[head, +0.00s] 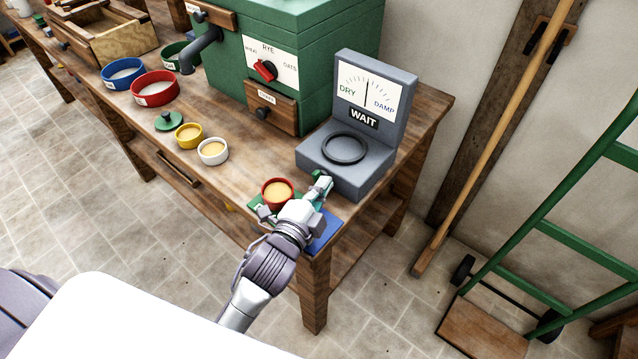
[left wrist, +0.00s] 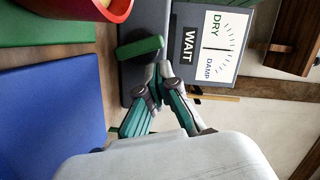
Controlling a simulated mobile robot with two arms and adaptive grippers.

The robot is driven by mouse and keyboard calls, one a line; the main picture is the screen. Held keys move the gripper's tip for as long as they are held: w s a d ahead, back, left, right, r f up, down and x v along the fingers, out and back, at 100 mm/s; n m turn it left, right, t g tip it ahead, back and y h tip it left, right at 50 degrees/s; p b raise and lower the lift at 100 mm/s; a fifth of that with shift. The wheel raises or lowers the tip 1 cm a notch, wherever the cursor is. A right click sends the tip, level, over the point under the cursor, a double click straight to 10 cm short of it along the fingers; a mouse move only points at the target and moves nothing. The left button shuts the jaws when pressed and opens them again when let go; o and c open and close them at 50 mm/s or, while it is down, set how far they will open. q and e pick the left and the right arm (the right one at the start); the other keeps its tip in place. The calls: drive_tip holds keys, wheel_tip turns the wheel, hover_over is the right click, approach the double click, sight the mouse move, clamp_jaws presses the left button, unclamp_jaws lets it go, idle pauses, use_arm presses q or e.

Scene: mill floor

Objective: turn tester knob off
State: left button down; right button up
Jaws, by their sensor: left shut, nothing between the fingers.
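The grey tester (head: 344,163) stands on the right end of the wooden bench, with a round dark ring on its flat base. Its upright dial (head: 368,93) has its needle near the middle between DRY and DAMP, above a WAIT sign. The tester's green bar-shaped knob (left wrist: 141,48) is on its front face, lying roughly crosswise in the left wrist view. My left gripper (head: 318,186) is at the tester's front, its fingertips (left wrist: 162,68) shut and empty, close beside the knob. I cannot tell whether they touch it. My right gripper is in neither view.
A red bowl (head: 277,191) stands on a green mat (head: 256,211) close to my left gripper, beside a blue mat (head: 325,231). The green mill (head: 318,36) is behind, left of the tester. A green hand truck (head: 566,226) stands right of the bench.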

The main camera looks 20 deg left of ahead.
use_arm(q)
drive_tip(key=shift+w+a+f, duration=0.15)
drive_tip(key=shift+a, duration=0.25)
